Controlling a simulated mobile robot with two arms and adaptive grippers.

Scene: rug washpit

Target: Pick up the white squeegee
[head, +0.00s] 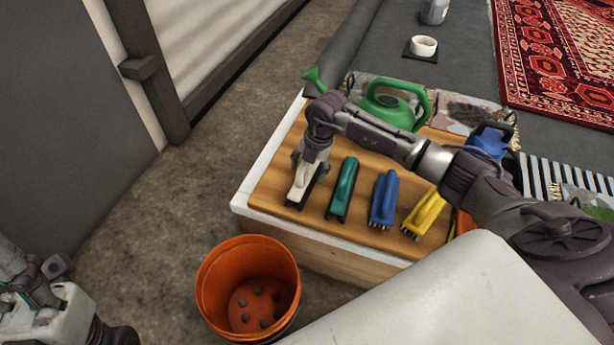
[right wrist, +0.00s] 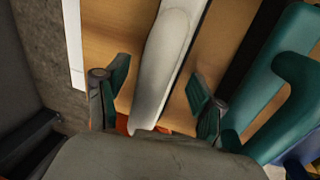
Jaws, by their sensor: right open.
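The white squeegee (head: 302,185) lies at the left end of a row on the wooden board, with a dark edge along its right side. My right gripper (head: 310,167) is over its far end, pointing down. In the right wrist view, the white handle (right wrist: 160,70) runs between the two spread fingers of my right gripper (right wrist: 158,84), with gaps on both sides. The gripper is open and holds nothing. Part of my left arm shows at the lower left of the head view; its fingers cannot be made out clearly.
A green watering can (head: 392,104) stands behind. An orange bucket (head: 212,290) stands on the floor in front of the board.

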